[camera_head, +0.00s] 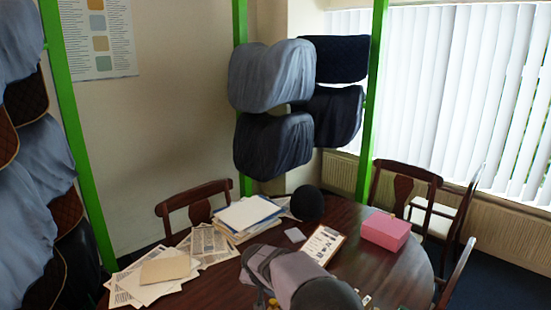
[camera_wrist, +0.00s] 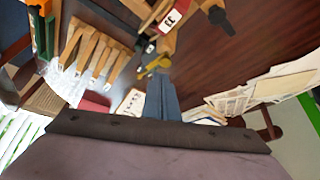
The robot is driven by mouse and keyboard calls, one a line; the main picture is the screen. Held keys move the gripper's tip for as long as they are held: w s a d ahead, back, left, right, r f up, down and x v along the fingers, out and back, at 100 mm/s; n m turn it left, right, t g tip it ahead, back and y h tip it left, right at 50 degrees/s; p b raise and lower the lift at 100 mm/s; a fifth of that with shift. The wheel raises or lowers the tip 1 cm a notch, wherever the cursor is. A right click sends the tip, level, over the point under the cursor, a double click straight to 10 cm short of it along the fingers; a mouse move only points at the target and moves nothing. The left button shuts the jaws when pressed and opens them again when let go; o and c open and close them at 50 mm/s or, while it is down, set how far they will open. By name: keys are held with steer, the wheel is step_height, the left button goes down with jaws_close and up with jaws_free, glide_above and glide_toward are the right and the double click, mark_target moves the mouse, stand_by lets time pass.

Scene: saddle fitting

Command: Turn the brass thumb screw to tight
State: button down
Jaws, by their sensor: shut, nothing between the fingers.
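A small brass-yellow part (camera_wrist: 156,65), which looks like the thumb screw, shows in the wrist view just beyond my fingertips, near wooden and black parts. I cannot tell its turn or whether my fingers touch it. My gripper (camera_wrist: 161,82) is shut and empty, its blue-grey fingers together and pointing at the brass part. In the head view my grey arm covers the front middle of the table, and only a bit of yellow (camera_head: 262,297) shows beside it at the bottom edge.
Several wooden-handled tools (camera_wrist: 88,52) lie left of the brass part in the wrist view. On the dark table are a pink box (camera_head: 386,233), a clipboard (camera_head: 324,244), loose papers (camera_head: 208,243) and a dark ball-shaped thing (camera_head: 307,203). Wooden chairs (camera_head: 405,185) stand around it.

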mark_target(273, 305)
steer(key=shift+d+f, duration=0.1)
steer(key=shift+f, duration=0.1)
steer(key=shift+f+b, duration=0.7)
steer(key=shift+f, duration=0.5)
step_height(273, 305, down, 4)
steer(key=b, duration=0.3)
steer(key=shift+f, duration=0.15)
steer(key=shift+w, duration=0.3)
steer(key=shift+w+a+r+b, duration=0.1)
steer(key=shift+a+r+b, duration=0.25)
steer(key=shift+b, duration=0.7)
steer(key=shift+w+a+f+b, duration=0.1)
steer(key=shift+a+b, duration=0.25)
steer(key=shift+b, duration=0.15)
steer(key=shift+w+a+f+b, duration=0.1)
steer(key=shift+a+b, duration=0.25)
steer(key=shift+b, duration=0.1)
steer(key=shift+s+a+f+b, duration=0.15)
steer(key=shift+s+b, duration=0.15)
steer(key=shift+b, duration=0.15)
stand_by(0.4)
step_height(273, 305, up, 6)
steer(key=p, duration=0.3)
steer(key=shift+p, duration=0.3)
